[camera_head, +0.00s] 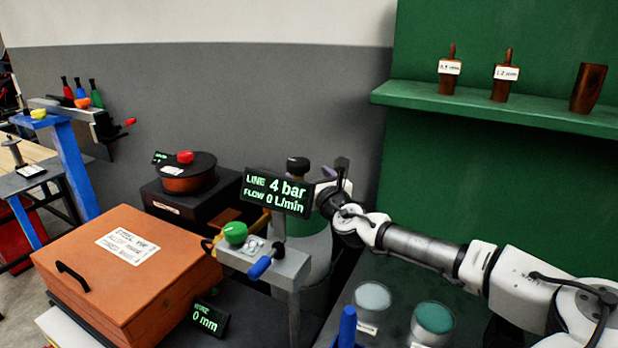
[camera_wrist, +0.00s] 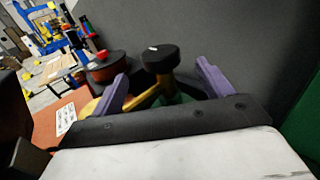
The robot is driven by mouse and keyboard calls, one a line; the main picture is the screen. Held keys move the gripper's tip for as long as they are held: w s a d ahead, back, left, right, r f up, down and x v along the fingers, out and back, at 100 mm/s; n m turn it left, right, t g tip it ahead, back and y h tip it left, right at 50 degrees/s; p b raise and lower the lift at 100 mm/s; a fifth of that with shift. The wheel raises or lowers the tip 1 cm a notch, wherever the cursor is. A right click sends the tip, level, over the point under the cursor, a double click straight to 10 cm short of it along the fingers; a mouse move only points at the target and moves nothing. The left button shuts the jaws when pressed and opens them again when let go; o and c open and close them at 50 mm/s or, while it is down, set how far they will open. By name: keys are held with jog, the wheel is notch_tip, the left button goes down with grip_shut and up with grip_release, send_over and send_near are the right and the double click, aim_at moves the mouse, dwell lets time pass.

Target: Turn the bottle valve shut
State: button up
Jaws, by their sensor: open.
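The gas bottle (camera_head: 317,242) stands behind the display and bracket in the head view, greenish grey and partly hidden. Its black valve knob (camera_head: 298,164) shows above the display. In the wrist view the black knob (camera_wrist: 160,58) sits on a yellowish valve body (camera_wrist: 150,97), with green bottle below. My gripper (camera_wrist: 162,72) is open, with one purple finger on each side of the knob and gaps visible. I cannot tell whether the fingertips are level with it. In the head view my wrist is just right of the knob; the fingers are mostly hidden.
A display (camera_head: 277,192) reads line 4 bar, flow 0 L/min. A bracket (camera_head: 265,262) with green knob and blue handle stands in front. An orange case (camera_head: 130,262) is at left, a round red-knobbed pot (camera_head: 188,175) behind it. A green shelf (camera_head: 500,108) is at upper right.

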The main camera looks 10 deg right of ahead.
aim_at(299, 161)
jog(key=shift+w+d, duration=0.1)
jog(key=shift+w+d+n+g+y+b, duration=0.15)
jog(key=shift+d+n+g+y+b, duration=0.4)
jog(key=shift+y, duration=0.45)
jog(key=s+d+n+g+y+b, duration=0.2)
jog(key=s+d+n+g+y, duration=0.15)
jog(key=d+y, duration=0.2)
jog(key=shift+t+h, duration=0.35)
jog(key=shift+t, duration=0.05)
jog(key=p+x, duration=0.5)
jog(key=x, duration=0.7)
jog(key=shift+w+r+p, duration=0.1)
jog(key=shift+w+p, duration=0.1)
jog(key=shift+p, duration=0.2)
jog(key=shift+w+a, duration=0.45)
jog(key=shift+w, duration=0.1)
jog(key=shift+c, duration=0.3)
jog(key=c, duration=0.9)
